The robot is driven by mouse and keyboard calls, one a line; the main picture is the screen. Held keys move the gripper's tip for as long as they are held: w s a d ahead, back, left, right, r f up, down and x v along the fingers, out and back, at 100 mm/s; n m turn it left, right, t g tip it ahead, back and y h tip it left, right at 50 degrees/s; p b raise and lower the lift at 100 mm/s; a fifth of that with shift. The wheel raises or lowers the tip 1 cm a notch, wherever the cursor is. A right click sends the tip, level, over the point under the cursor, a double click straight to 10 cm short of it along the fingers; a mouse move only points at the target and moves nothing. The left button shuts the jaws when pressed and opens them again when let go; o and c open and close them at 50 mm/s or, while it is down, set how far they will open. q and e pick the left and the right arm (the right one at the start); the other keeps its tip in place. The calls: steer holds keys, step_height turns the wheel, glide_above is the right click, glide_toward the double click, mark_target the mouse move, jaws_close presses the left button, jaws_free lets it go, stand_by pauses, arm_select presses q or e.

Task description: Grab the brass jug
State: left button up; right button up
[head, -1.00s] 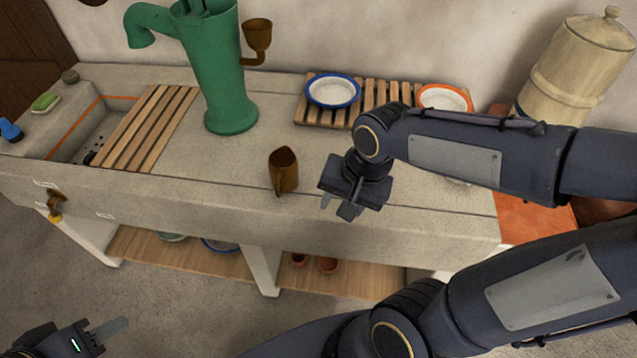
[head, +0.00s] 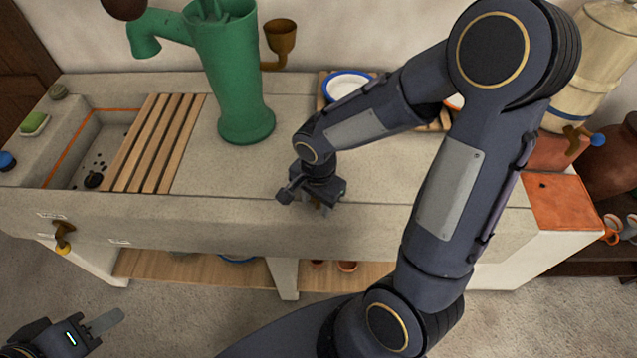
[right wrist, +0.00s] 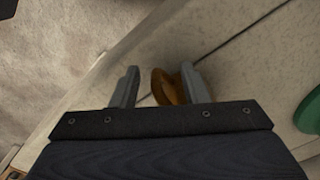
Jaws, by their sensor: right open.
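The brass jug (right wrist: 168,88) shows in the right wrist view as a brown-gold round shape on the pale counter. It lies between the two fingers of my right gripper (right wrist: 159,78), nearer the right finger; whether they touch it I cannot tell. In the head view my right gripper (head: 318,200) points down at the counter's front part and hides nearly all of the jug. The right gripper is open. My left gripper (head: 78,334) is low at the left, away from the counter; only one finger shows clearly.
A slatted wooden rack (head: 152,143) spans the sink at left. A blue-rimmed plate (head: 347,84) sits at the back, partly behind my right arm. The counter (head: 235,180) between is clear.

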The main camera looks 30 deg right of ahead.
step_height(320, 180, down, 2)
steer(key=shift+f, duration=0.1)
jaws_close()
stand_by(0.4)
